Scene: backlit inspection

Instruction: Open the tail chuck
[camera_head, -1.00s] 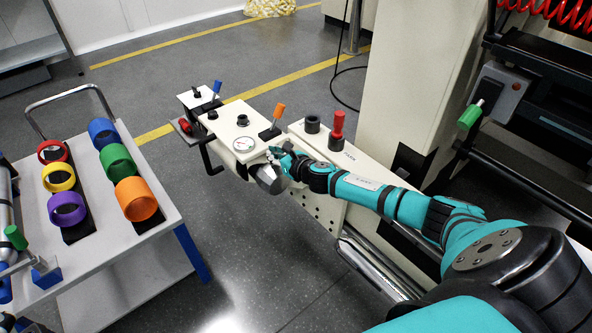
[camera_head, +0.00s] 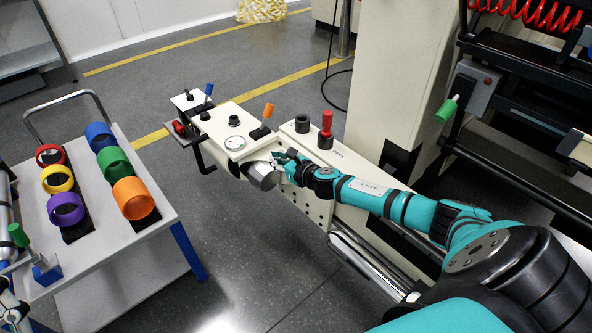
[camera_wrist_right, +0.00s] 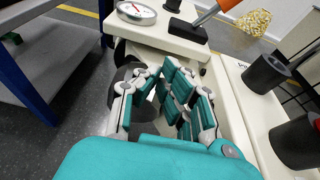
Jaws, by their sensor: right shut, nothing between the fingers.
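The tail unit is a cream housing (camera_head: 232,120) with a round dial gauge (camera_head: 235,142) and an orange-handled lever (camera_head: 265,118) on top. A grey metal cylinder (camera_head: 263,177), which looks like the tail chuck, sticks out of its near face. The orange lever leans up and to the right. My right gripper (camera_head: 280,160) is shut and empty, just right of the cylinder, below the lever. In the right wrist view the fingers (camera_wrist_right: 170,100) are close together in front of the housing, with the lever (camera_wrist_right: 207,17) above them. Contact with the cylinder cannot be told.
A blue-handled lever (camera_head: 208,93) stands on the unit's far end. A red knob (camera_head: 326,124) and a black collar (camera_head: 302,123) stand on the cream beam at right. A trolley (camera_head: 110,255) with several coloured rings is at left. Floor between them is clear.

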